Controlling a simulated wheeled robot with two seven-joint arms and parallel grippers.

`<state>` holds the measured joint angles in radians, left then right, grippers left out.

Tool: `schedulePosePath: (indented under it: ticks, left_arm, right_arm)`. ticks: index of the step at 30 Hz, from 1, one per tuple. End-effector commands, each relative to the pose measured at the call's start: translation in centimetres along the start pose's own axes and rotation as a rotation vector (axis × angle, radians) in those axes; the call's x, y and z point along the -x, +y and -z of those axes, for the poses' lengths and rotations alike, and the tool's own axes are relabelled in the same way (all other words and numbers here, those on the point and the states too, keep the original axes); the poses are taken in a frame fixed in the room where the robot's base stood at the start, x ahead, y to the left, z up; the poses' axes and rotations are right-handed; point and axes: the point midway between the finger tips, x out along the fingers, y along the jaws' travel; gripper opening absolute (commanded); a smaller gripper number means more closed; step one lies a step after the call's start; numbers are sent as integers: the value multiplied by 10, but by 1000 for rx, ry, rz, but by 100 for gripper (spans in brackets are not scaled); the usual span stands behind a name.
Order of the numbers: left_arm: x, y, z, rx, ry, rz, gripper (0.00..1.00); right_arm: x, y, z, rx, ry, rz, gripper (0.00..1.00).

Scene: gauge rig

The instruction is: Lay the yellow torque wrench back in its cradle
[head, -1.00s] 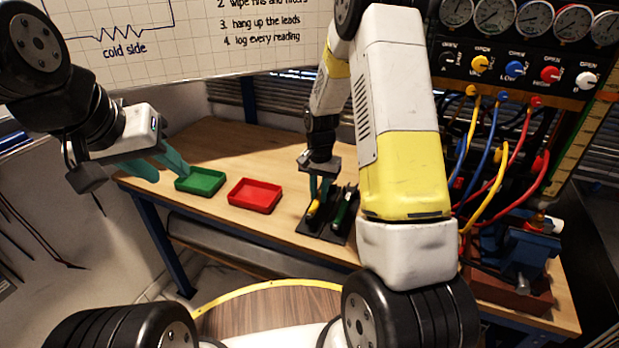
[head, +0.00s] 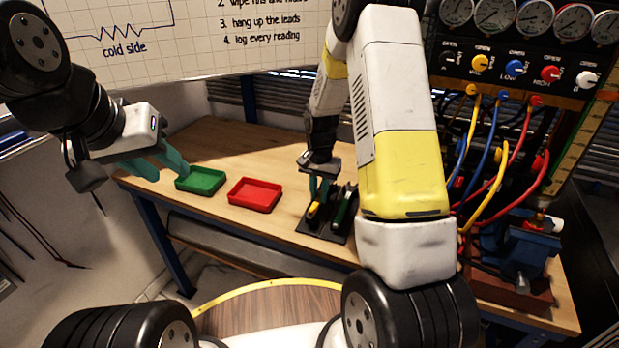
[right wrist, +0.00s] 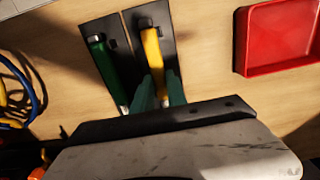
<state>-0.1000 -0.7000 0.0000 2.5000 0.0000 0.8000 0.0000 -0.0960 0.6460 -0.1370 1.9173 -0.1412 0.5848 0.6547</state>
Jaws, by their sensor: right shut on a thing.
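The yellow torque wrench (head: 313,209) is between the fingers of my right gripper (head: 318,190), at the left side of the black cradle (head: 322,233). In the right wrist view, the yellow wrench (right wrist: 152,52) lies lengthwise over the right-hand black plate of the cradle (right wrist: 127,42), and the fingers (right wrist: 160,88) close on its near part. I cannot tell whether it rests fully on the cradle. A green wrench (right wrist: 102,65) lies beside it on the other plate. My left gripper (head: 165,166) is open and empty near the green tray.
A green tray (head: 201,187) and a red tray (head: 254,207) stand on the wooden bench (head: 245,150), left of the cradle. To the right are the gauge panel with coloured leads (head: 487,150) and a blue vise (head: 520,250). Bare bench lies behind the trays.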

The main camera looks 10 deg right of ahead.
Motion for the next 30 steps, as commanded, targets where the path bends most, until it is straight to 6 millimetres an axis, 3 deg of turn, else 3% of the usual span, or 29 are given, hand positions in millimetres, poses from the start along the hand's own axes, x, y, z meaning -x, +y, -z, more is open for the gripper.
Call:
schedulePosePath:
  ticks: [23, 24, 27, 30]
  left_arm:
    - [0, 0, 0, 0, 0, 0, 37]
    - [0, 0, 0, 0, 0, 0, 37]
    - [0, 0, 0, 0, 0, 0, 37]
    - [0, 0, 0, 0, 0, 0, 37]
  right_arm:
    - [-10, 0, 0, 0, 1, 0, 0]
    - [-10, 0, 0, 0, 1, 0, 26]
    - [-10, 0, 0, 0, 0, 0, 43]
    - [-10, 0, 0, 0, 0, 0, 43]
